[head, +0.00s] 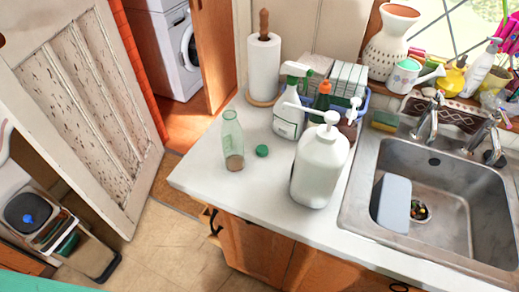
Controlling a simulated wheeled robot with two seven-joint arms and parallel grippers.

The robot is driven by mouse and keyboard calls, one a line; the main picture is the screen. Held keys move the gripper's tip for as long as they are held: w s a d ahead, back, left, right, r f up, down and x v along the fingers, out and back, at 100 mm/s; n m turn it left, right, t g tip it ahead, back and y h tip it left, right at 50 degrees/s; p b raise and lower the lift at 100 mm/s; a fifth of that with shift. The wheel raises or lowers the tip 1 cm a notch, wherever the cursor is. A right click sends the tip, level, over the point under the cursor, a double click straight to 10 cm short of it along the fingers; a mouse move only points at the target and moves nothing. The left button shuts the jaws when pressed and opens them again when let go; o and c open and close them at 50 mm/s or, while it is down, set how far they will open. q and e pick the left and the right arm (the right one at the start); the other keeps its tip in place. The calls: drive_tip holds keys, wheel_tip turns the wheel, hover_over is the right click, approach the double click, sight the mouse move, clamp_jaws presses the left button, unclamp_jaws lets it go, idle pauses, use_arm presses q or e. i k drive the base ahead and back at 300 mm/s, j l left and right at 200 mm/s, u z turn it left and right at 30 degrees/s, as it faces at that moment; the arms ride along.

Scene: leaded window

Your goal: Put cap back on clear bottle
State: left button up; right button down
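A clear, green-tinted bottle (232,140) stands upright near the left end of the white counter in the head view. Its top looks uncapped, and something brown shows at its bottom. A small green cap (262,151) lies on the counter just right of the bottle, apart from it. Neither of my grippers shows in the head view.
A large white pump bottle (320,165) stands right of the cap. Behind are a spray bottle (289,112), a blue caddy (363,105) and a paper towel roll (264,68). A steel sink (362,190) is at right. The counter (252,190) is clear in front of the cap.

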sight(231, 132)
drive_tip(key=z, duration=1.9)
drive_tip(key=k+j, duration=0.55)
drive_tip(key=j, duration=0.3)
drive_tip(key=k+j, duration=0.3)
drive_tip(key=j, duration=0.1)
